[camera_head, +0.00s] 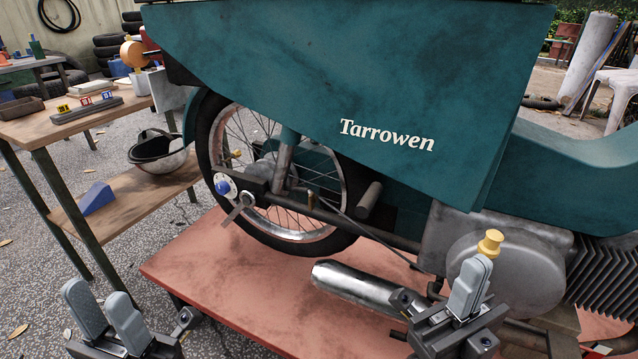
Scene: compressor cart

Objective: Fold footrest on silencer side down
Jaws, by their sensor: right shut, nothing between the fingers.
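A dark, round peg (369,199), which looks like the footrest, sticks up at a tilt beside the lower frame of the green motorcycle (350,80). The silver silencer (355,285) lies below it, low over the red platform. My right gripper (476,268) is shut and empty, to the right of the silencer and in front of the engine casing, well apart from the peg. My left gripper (97,294) is open and empty at the lower left, away from the motorcycle. The peg's lower mount is hard to make out.
The red platform (200,270) carries the motorcycle. A yellow cap (490,243) sits on the engine casing (520,270), just behind my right fingertips. A wooden bench (30,130) with a helmet (160,152) on its lower shelf stands at the left. The space left of the silencer is clear.

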